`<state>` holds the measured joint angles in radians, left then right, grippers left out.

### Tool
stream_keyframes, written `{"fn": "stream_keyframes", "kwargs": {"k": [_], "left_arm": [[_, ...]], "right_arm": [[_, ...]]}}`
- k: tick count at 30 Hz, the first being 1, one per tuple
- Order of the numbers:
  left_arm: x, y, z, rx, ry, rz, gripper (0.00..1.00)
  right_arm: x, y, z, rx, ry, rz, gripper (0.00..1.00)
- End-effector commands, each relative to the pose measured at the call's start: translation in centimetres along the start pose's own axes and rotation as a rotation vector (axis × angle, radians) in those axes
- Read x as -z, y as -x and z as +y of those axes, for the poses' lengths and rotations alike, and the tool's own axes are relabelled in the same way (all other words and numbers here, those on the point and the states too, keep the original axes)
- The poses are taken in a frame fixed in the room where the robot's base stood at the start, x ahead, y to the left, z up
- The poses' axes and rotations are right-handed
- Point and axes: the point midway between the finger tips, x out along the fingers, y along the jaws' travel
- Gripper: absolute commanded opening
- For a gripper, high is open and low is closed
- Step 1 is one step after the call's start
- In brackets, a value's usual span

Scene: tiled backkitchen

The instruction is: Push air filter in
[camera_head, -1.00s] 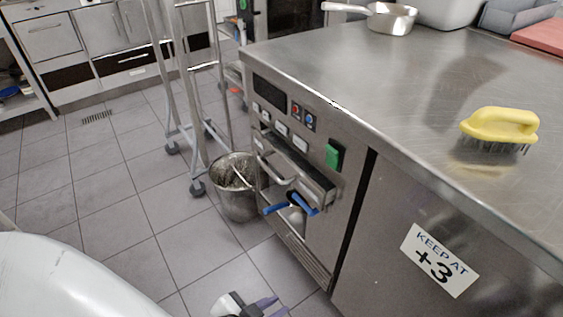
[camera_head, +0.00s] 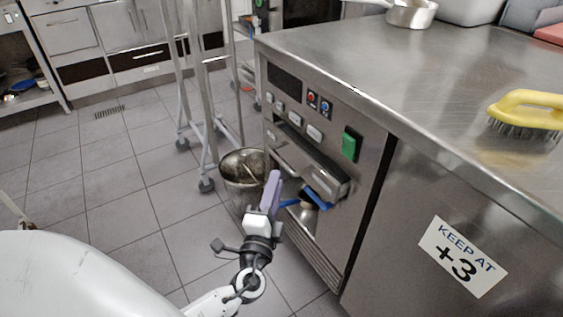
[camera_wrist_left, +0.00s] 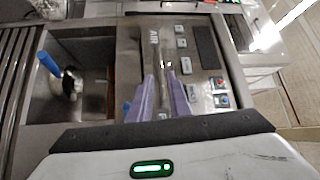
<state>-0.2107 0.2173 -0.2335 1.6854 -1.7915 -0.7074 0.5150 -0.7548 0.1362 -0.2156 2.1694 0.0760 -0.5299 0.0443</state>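The air filter (camera_head: 318,170) is a silver drawer-like unit in the front of the steel counter, below the buttons. Its front stands out from the panel. In the left wrist view, its face (camera_wrist_left: 154,58) carries the letters "AIR" and a bar handle. My left gripper (camera_head: 273,182) is in front of and slightly below the filter in the head view. Its purple fingers (camera_wrist_left: 163,84) point at the filter face, with a narrow gap between them and nothing held. I cannot tell whether they touch it. My right gripper is out of view.
A blue-handled valve (camera_head: 318,199) sits in the recess below the filter. A green switch (camera_head: 350,145) is on the panel. A metal bucket (camera_head: 240,168) stands on the floor beside the counter, near a wheeled rack (camera_head: 207,185). Tiled floor to the left is clear.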

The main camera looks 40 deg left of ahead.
Motion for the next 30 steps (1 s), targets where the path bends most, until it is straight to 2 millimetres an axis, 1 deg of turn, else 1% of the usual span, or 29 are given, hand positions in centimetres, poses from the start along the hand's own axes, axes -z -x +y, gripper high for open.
{"fn": "stream_keyframes", "kwargs": {"k": [1, 6, 9, 13, 18, 25, 28, 30], "left_arm": [[0.0, -1.1, -0.2, 0.003, 0.001, -0.003, 0.17], [0.0, -4.3, -0.1, 0.001, 0.002, -0.003, 0.17], [0.0, -5.9, -0.1, 0.000, 0.002, -0.003, 0.17], [-0.1, -7.4, 0.0, 0.000, 0.001, -0.003, 0.17], [0.0, -8.1, 0.0, -0.002, 0.001, -0.002, 0.17], [0.0, -8.2, 0.0, -0.002, 0.001, -0.001, 0.17], [-0.1, -8.1, 0.0, -0.002, 0.001, -0.002, 0.00], [-0.1, -8.1, 0.0, -0.002, 0.001, -0.002, 0.00]], "right_arm": [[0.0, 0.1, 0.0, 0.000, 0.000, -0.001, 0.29], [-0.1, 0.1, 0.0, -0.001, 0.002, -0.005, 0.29], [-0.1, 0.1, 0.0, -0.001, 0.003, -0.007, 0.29], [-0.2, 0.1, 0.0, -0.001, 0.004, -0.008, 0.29], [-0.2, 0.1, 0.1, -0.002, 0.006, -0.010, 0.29], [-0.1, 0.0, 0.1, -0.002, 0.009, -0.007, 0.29], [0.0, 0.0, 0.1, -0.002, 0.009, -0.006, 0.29], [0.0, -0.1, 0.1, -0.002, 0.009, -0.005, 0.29]]}}
